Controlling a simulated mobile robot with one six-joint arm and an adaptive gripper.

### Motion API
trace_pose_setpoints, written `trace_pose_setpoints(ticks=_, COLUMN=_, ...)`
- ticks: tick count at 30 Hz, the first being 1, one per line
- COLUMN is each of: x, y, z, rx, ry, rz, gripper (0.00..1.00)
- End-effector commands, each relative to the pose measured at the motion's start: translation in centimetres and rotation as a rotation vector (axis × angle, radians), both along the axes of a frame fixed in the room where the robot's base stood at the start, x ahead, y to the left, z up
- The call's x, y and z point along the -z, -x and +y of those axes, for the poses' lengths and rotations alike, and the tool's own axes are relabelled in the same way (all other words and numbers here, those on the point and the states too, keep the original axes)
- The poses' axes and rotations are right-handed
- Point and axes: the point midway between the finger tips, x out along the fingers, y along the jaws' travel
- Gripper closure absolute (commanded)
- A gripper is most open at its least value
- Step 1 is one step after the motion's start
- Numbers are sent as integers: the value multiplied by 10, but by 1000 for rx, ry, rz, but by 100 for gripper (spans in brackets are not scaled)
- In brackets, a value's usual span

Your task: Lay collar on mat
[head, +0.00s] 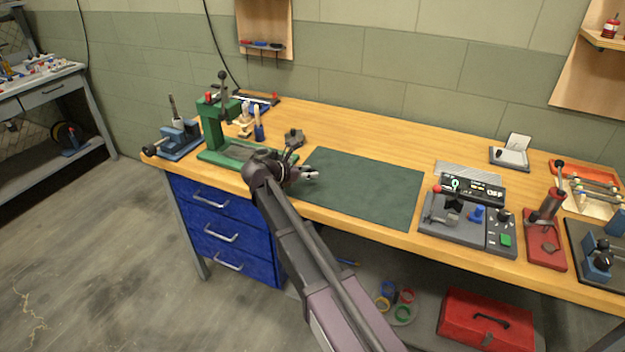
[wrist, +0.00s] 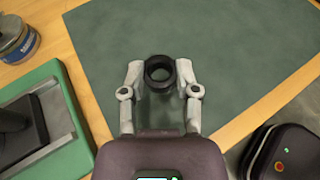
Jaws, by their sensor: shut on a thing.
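The collar (wrist: 160,72) is a short black ring with an open bore, seen from above in the wrist view. My gripper (wrist: 160,76) is shut on the collar, with one pale finger on each side of it. The dark green mat (wrist: 225,50) lies under the collar and fingers; I cannot tell whether the collar touches it. In the head view the mat (head: 365,185) lies mid-bench, and my gripper (head: 308,174) is over its left edge. The collar is not clearly visible in the head view.
A green press (head: 215,130) stands left of the mat, its base (wrist: 60,120) close beside the gripper. A grey tin (wrist: 18,40) stands at upper left in the wrist view. A grey test unit (head: 465,215) stands right of the mat. The rest of the mat is clear.

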Motion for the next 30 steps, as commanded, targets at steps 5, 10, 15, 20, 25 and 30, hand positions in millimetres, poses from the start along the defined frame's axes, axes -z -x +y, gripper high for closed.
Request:
trace_pose_setpoints(ticks=5, x=1, y=-4, z=-2, rx=1, ry=0, rz=0, gripper=92)
trace_pose_setpoints(ticks=10, x=10, y=-12, z=-6, rx=1, ry=0, rz=0, gripper=92)
trace_pose_setpoints(ticks=15, x=25, y=-12, z=-6, rx=1, ry=0, rz=0, gripper=92)
trace_pose_setpoints(ticks=20, x=35, y=-12, z=-6, rx=1, ry=0, rz=0, gripper=92)
trace_pose_setpoints(ticks=25, x=37, y=-12, z=-6, rx=0, ry=0, rz=0, gripper=92)
trace_pose_setpoints(ticks=30, x=36, y=-12, z=-6, rx=0, ry=0, rz=0, gripper=92)
